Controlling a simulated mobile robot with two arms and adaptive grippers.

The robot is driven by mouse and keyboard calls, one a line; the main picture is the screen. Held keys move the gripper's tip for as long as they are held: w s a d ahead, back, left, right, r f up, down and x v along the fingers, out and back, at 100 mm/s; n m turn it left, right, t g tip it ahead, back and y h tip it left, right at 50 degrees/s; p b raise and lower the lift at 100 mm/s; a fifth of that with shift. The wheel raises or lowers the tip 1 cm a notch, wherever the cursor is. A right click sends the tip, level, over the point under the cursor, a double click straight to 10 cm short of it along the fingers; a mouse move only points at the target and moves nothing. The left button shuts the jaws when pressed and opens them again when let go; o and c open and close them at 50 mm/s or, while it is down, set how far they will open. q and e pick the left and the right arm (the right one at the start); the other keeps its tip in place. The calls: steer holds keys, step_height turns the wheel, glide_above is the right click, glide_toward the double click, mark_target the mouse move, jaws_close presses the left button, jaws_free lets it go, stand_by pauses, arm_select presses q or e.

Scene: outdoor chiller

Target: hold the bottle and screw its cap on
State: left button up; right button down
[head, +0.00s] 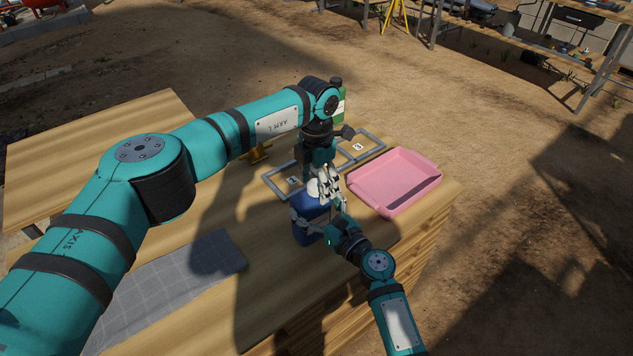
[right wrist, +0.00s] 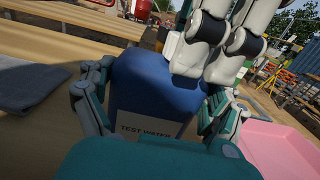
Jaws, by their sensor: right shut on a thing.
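A blue bottle (head: 306,231) stands on the wooden table. It fills the middle of the right wrist view (right wrist: 155,80), where its label reads "TEST WATER". My right gripper (head: 320,215) is shut on the bottle's body, with fingers on both sides of it. My left gripper (head: 324,186) points down from above, its pale fingers at the bottle's top. In the right wrist view the left gripper (right wrist: 222,50) covers the neck area. I cannot make out the cap clearly or tell whether those fingers grip it.
A pink tray (head: 397,181) stands right of the bottle near the table edge. A grey frame (head: 277,185) with number tags lies behind. A green bottle (head: 339,105) stands farther back. A grey cloth (head: 180,285) lies at front left. A yellow object (head: 257,153) lies behind it.

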arm_select(q)
steer(key=shift+r, duration=2.3)
steer(key=shift+c, duration=0.3)
steer(key=shift+r+n, duration=0.4)
step_height(320, 180, up, 3)
steer(key=n, duration=0.3)
steer(key=shift+f, duration=0.15)
steer(key=shift+f, duration=0.1)
steer(key=shift+f, duration=3.95)
